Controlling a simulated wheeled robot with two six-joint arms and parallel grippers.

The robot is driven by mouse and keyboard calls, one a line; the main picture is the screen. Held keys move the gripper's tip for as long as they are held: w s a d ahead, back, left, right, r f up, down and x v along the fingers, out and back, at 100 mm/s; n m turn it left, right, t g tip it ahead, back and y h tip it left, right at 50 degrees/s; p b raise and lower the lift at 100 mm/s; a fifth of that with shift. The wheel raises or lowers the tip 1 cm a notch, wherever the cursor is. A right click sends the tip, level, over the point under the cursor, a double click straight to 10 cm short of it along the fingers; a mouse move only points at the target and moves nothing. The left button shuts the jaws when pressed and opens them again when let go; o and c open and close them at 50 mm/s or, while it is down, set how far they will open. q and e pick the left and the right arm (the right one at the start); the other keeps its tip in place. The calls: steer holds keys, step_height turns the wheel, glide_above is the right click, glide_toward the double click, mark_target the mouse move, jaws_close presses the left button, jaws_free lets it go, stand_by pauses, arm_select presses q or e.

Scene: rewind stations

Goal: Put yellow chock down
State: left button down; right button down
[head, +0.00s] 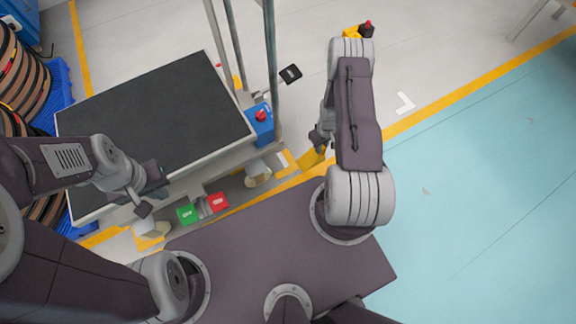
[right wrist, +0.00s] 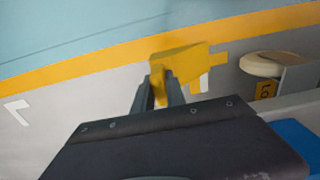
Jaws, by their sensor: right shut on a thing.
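The yellow chock (head: 313,158) is in the jaws of my right gripper (head: 320,142), low beside the right end of the machine. In the right wrist view the chock (right wrist: 180,62) sits between the two dark fingertips (right wrist: 166,88), in front of the yellow floor line. I cannot tell whether it touches the floor. My left gripper (head: 150,194) is over the front edge of the dark-topped table (head: 150,112), with its fingers apart and nothing between them.
Green (head: 187,214) and red (head: 217,202) pedals lie at the table's front. A caster wheel (head: 257,176) is left of the chock and also shows in the right wrist view (right wrist: 262,65). A blue box with a red button (head: 261,122) stands above. Open blue-green floor (head: 470,190) lies to the right.

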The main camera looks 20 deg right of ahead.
steer(key=w+a+f+b, duration=0.1)
steer(key=a+f+b, duration=0.2)
steer(key=w+a+f+b, duration=0.2)
steer(key=a+f+b, duration=0.1)
steer(key=f, duration=0.1)
steer(key=w+a+f+b, duration=0.2)
steer(key=f+b, duration=0.1)
steer(key=shift+w+a+f, duration=0.25)
steer(key=shift+a+f, duration=0.1)
steer(key=shift+a, duration=0.05)
steer(key=shift+r, duration=0.2)
steer(key=shift+f, duration=0.15)
steer(key=c, duration=1.4)
jaws_free()
steer(key=shift+o, duration=0.2)
